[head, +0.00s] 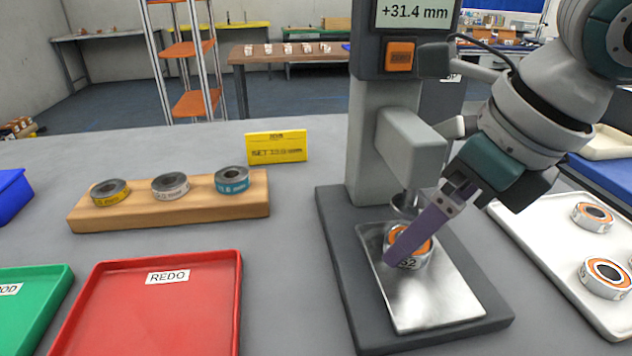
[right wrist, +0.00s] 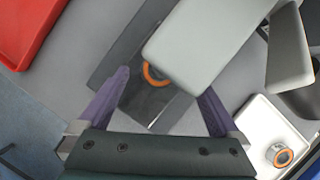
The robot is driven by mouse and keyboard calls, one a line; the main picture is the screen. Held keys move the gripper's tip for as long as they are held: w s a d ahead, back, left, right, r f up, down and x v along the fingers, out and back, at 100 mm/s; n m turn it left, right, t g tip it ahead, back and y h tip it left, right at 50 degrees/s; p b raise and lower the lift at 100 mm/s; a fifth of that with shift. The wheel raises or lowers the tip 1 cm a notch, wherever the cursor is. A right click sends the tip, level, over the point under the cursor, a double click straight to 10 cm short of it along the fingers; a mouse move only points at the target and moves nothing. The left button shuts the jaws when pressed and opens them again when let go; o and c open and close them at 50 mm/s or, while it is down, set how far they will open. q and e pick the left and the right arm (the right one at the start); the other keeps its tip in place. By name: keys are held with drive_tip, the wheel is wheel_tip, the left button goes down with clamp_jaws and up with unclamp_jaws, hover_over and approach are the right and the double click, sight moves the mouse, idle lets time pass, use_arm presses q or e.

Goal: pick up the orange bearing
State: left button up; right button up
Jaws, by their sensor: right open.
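An orange bearing (head: 411,263), a silver ring with an orange inner band, sits on the metal plate (head: 440,311) of the measuring stand, below its probe. Its side carries a partly hidden number. My right gripper (head: 392,252) reaches down over it, one purple finger crossing in front of the bearing. In the right wrist view the bearing (right wrist: 152,80) shows as a partial orange ring, partly covered by the stand's grey head. There my right gripper (right wrist: 166,84) has its two fingers spread apart, the bearing lying between their lines. My left gripper is not in view.
The stand's column (head: 376,150) and head (head: 412,140) rise close beside my right gripper. A white tray (head: 545,255) with other orange bearings is at right. A wooden block (head: 170,213) with three rings, a red REDO tray (head: 150,310) and a green tray (head: 35,305) are at left.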

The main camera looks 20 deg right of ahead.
drive_tip(key=shift+x, duration=1)
drive_tip(key=c, duration=1.5)
clamp_jaws()
drive_tip(key=shift+d+r, duration=0.1)
